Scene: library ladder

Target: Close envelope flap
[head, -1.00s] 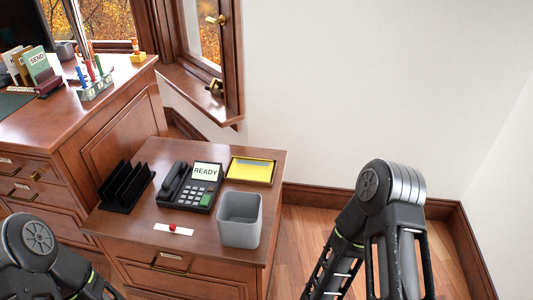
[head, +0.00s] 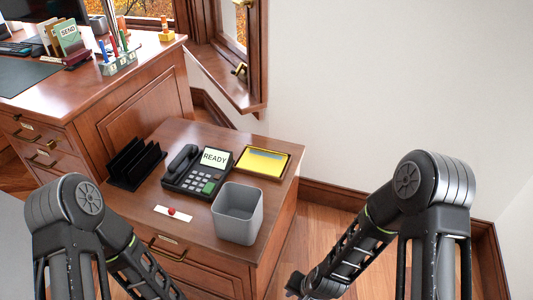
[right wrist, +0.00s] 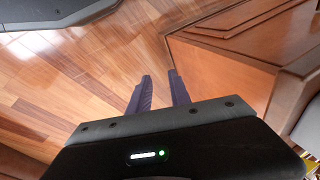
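No envelope with a flap can be clearly made out. A flat yellow item (head: 262,164) with a grey-blue strip lies in a dark-rimmed tray at the back right of the small wooden cabinet (head: 190,222); I cannot tell if it is an envelope. My right gripper shows in the right wrist view (right wrist: 159,77), its two dark fingers apart with nothing between them, over the floor beside the cabinet. My left arm comes in at the lower left, but its gripper is below the picture edge.
On the cabinet are a black file rack (head: 135,163), a phone (head: 198,172) reading READY, a grey bin (head: 238,213) and a white strip with a red knob (head: 172,213). A desk (head: 95,85) stands at left, a window above, a bare wall at right.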

